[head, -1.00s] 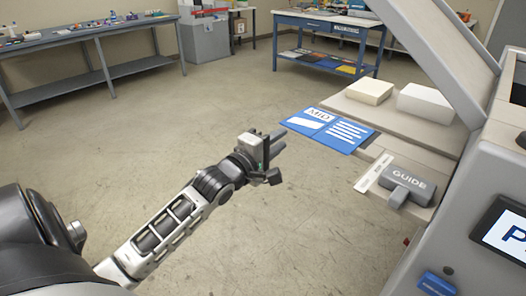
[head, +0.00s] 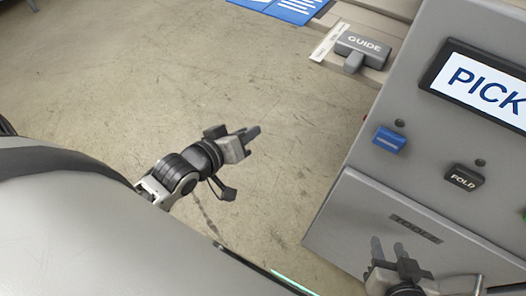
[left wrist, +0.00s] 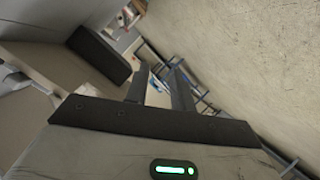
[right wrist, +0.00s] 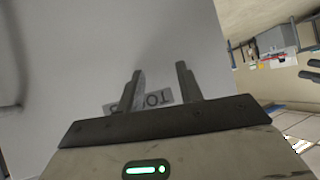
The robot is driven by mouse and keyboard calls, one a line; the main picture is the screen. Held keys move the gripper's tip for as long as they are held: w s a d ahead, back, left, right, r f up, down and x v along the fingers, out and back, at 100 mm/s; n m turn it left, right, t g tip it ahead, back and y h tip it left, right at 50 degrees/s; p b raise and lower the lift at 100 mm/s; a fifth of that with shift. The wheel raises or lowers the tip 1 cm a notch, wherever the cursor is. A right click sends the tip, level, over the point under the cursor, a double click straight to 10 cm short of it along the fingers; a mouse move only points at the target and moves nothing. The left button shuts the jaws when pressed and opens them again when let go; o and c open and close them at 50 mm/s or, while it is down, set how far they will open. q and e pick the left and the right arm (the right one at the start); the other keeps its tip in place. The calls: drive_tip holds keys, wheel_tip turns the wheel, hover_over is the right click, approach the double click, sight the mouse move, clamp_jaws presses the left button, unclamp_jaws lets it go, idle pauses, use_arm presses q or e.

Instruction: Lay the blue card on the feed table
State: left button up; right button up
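The blue card (head: 288,8) with white print shows at the top of the head view, cut off by the frame. My left gripper (head: 254,133) is open and empty over the floor, left of the machine and apart from the card. The left wrist view shows its two fingers (left wrist: 161,85) with a gap between them. My right gripper (head: 389,247) is open and empty in front of the machine's TOOLS panel; its parted fingers also show in the right wrist view (right wrist: 160,85).
The grey machine (head: 340,215) fills the right side, with a PICK screen (head: 487,88), a blue button (head: 389,139) and a FOLD button (head: 464,178). A pale strip (head: 328,43) lies beside the GUIDE block. The floor (head: 150,90) at left is clear.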

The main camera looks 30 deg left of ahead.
use_arm(q)
drive_tip(key=s+d+f+m+g+h, duration=0.1)
drive_tip(key=s+d+f+m+g, duration=0.1)
drive_tip(key=s+d+f+m, duration=0.4)
drive_tip(key=s+d+m, duration=0.1)
drive_tip(key=d+m, duration=0.1)
drive_tip(key=shift+d+g, duration=0.3)
drive_tip(key=shift+d, duration=0.1)
drive_tip(key=shift+f, duration=0.1)
